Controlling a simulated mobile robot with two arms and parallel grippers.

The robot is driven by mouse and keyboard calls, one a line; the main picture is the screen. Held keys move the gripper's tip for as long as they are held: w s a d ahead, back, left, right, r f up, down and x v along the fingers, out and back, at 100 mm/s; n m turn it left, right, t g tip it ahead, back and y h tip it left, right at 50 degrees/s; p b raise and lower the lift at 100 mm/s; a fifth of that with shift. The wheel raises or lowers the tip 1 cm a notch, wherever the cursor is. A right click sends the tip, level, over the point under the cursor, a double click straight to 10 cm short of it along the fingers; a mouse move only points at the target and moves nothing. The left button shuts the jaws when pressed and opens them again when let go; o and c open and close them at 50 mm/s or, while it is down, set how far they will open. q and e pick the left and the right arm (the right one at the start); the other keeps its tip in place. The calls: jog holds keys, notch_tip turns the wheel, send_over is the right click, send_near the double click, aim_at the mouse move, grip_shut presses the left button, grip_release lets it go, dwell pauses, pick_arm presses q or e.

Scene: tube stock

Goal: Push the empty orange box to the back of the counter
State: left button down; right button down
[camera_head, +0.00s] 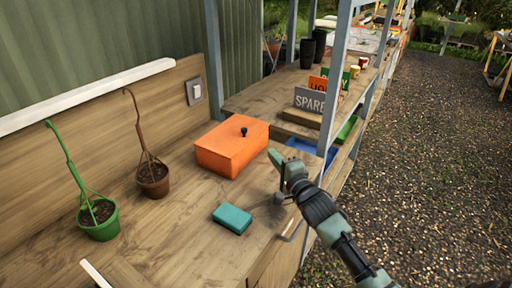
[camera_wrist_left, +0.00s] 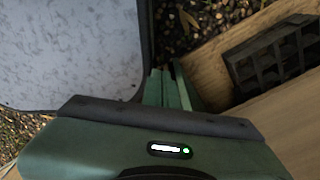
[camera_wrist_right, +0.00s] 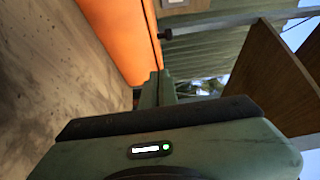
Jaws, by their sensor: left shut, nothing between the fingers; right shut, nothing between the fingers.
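The orange box (camera_head: 230,152) stands on the wooden counter (camera_head: 170,235), with a dark knob on its closed top; its inside is hidden. It also shows in the right wrist view (camera_wrist_right: 120,38), just beyond the fingertips. My right gripper (camera_head: 276,158) is shut and empty, low over the counter's front edge, close to the box's front right side. I cannot tell whether it touches. My left gripper (camera_wrist_left: 168,88) is shut and empty in its wrist view, near a grey panel (camera_wrist_left: 70,50); it is outside the head view.
A wooden backboard (camera_head: 110,140) with a grey switch (camera_head: 194,91) runs behind the counter. A teal block (camera_head: 232,218) lies in front of the box. A green pot (camera_head: 100,225) and a brown pot (camera_head: 153,180) stand left. Signs (camera_head: 312,100) stand beyond. Bare counter lies between box and backboard.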

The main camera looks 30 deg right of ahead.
aim_at(222, 139)
jog(key=w, duration=0.4)
jog(key=shift+d+r, duration=0.1)
jog(key=shift+w+a+p, duration=0.45)
jog(key=shift+w+a, duration=0.95)
jog(key=shift+w, duration=0.15)
jog(key=w+a+b, duration=0.1)
jog(key=w+a, duration=0.1)
jog(key=w, duration=0.1)
jog(key=w+a+b, duration=0.1)
jog(key=w+a, duration=0.1)
jog(key=a, duration=0.1)
jog(key=w+a+b, duration=0.2)
jog(key=w+a, duration=0.1)
jog(key=shift+w+a+f, duration=0.1)
jog(key=shift+w+f, duration=0.15)
jog(key=shift+w, duration=0.1)
jog(key=shift+w+r, duration=0.1)
